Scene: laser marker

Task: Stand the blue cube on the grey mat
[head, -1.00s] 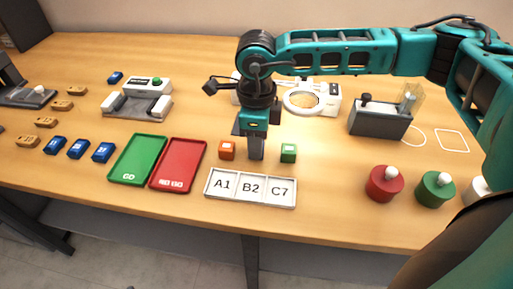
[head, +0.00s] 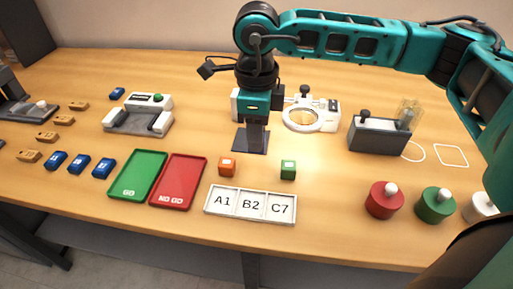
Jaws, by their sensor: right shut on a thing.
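My right gripper (head: 257,138) points down over the dark grey mat (head: 240,141), which lies behind the row of cubes. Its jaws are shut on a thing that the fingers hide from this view. No blue cube shows in the gap between the orange cube (head: 227,167) and the green cube (head: 288,170), so I take the held thing to be the blue cube. I cannot tell whether it touches the mat. My left gripper is not in view.
A white tray marked A1, B2, C7 (head: 251,217) lies in front. Left of it are a red NO GO tray (head: 178,181) and a green GO tray (head: 138,174). Behind the mat stands a white device with a ring (head: 303,112). A dark grey box (head: 379,135) stands to the right.

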